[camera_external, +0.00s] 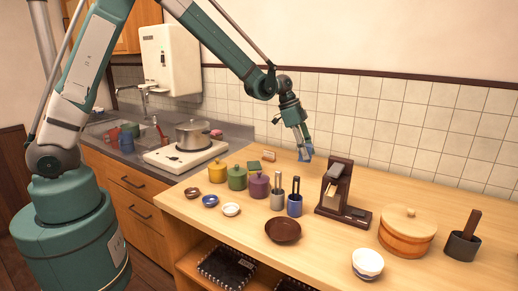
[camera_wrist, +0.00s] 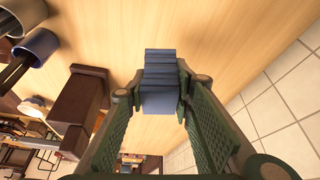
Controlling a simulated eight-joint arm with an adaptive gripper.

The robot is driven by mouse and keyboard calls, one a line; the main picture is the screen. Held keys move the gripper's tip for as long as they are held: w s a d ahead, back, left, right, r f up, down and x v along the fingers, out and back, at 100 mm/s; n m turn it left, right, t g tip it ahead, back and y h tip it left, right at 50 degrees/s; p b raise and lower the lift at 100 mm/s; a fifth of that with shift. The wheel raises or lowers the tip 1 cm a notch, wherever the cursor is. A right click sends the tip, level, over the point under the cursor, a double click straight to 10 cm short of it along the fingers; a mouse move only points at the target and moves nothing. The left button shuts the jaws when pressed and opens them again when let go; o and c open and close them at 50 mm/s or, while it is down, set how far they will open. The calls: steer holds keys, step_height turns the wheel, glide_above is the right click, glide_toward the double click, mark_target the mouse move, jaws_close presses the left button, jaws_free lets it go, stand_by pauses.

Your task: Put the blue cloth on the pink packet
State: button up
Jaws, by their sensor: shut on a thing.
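My gripper (camera_external: 303,147) is shut on a blue folded cloth (camera_external: 308,155) and holds it in the air above the back of the wooden counter, near the tiled wall. In the wrist view the cloth (camera_wrist: 160,70) is a ribbed blue block between the two fingers (camera_wrist: 160,92). A small pink thing (camera_external: 217,133), likely the pink packet, lies at the back of the kitchen counter, just right of the pot. It is far to the left of my gripper and does not show in the wrist view.
A dark wooden stand (camera_external: 335,190) is right of and in front of my gripper. Utensil holders (camera_external: 294,205), colored lidded pots (camera_external: 237,178) and a brown bowl (camera_external: 283,230) stand left and forward. A steel pot (camera_external: 192,135) sits on the stove. The tiled wall (camera_external: 345,110) bounds the back.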

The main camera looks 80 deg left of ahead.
steer(key=s+a+r+n+p, duration=0.1)
steer(key=s+a, duration=0.3)
steer(key=a, duration=0.8)
steer(key=s+a+r+n+y+p, duration=0.1)
steer(key=s+a, duration=0.3)
steer(key=a, duration=0.7)
steer(key=s+a+r+n+p, duration=0.1)
steer(key=s+a, duration=0.3)
steer(key=a, duration=0.8)
steer(key=s+a+r+n+p, duration=0.1)
steer(key=s+a, duration=1.1)
steer(key=a, duration=0.1)
steer(key=s+a+r+n+y+p, duration=0.1)
steer(key=s+a+r+n, duration=0.1)
steer(key=s+a, duration=0.9)
steer(key=a, duration=0.2)
steer(key=shift+s+a+r+n+t+y, duration=0.25)
steer(key=shift+s+a+n+t+y, duration=0.05)
steer(key=shift+s+a+t, duration=0.1)
glide_toward(219, 131)
steer(key=shift+w+a+f+p, duration=0.15)
steer(key=shift+w+f+p, duration=0.05)
steer(key=shift+w, duration=0.25)
steer(key=shift+w+a+f+p, duration=0.1)
steer(key=shift+w+f+p, duration=0.05)
steer(key=shift+w, duration=0.25)
steer(key=shift+f, duration=1.9)
